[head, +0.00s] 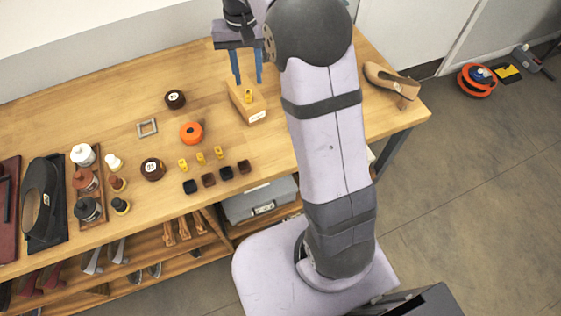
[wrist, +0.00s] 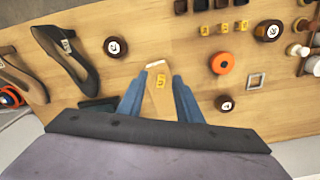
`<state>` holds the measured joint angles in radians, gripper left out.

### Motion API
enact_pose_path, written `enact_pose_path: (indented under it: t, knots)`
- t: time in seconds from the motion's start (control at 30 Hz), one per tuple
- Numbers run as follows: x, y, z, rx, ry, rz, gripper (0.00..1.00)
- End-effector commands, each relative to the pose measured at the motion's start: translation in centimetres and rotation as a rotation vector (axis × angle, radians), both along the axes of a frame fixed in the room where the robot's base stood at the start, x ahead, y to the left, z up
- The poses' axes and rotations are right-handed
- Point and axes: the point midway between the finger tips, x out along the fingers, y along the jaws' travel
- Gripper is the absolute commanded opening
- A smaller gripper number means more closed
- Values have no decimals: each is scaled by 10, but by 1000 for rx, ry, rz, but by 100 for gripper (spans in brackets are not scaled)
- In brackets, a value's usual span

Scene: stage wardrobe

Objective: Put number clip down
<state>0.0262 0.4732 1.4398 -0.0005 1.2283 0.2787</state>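My gripper (head: 248,80) points down at the back of the table, its two blue fingers spread apart. In the wrist view the fingers (wrist: 159,77) stand on either side of a light wooden block (wrist: 157,68), with nothing visibly pinched between them. A yellow number clip (wrist: 160,84) lies on this block; the clip also shows in the head view (head: 248,96), below the fingertips. The wooden block (head: 254,116) has a white label on its front end. Whether the fingers touch the block is unclear.
Three more yellow clips (head: 201,158) stand in a row behind several dark small blocks (head: 208,180). An orange roll (head: 191,132), a grey square frame (head: 147,127) and dark labelled discs (head: 175,99) lie nearby. A dark shoe (wrist: 70,55) is left of the fingers in the wrist view.

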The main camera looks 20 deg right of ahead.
Motion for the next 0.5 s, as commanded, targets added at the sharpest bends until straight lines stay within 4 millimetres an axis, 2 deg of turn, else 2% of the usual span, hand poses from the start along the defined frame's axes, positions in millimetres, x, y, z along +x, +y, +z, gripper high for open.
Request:
enact_pose_path:
  t: [0.03, 0.17, 0.5]
  knots:
    - [-16, 2, -2, 0, 1, 22, 32]
    - [-59, 5, -15, 0, -1, 85, 32]
    - [-182, 10, -60, -1, -4, 236, 32]
